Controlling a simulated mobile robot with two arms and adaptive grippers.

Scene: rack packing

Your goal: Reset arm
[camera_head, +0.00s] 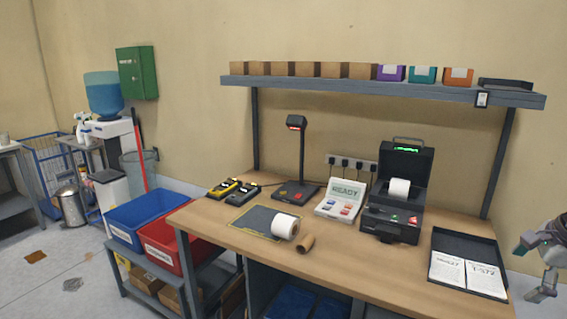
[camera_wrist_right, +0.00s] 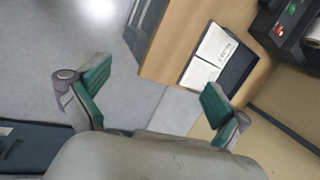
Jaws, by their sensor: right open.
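My right gripper (camera_head: 540,268) is at the right edge of the head view, beside the right end of the wooden workbench and apart from it. In the right wrist view its two green-padded fingers (camera_wrist_right: 150,92) are spread wide with nothing between them. Grey floor and the bench's end show beyond the fingers. My left gripper is in neither view.
A loaded shelf (camera_head: 380,88) hangs above. Blue (camera_head: 146,215) and red bins (camera_head: 165,243) stand left.

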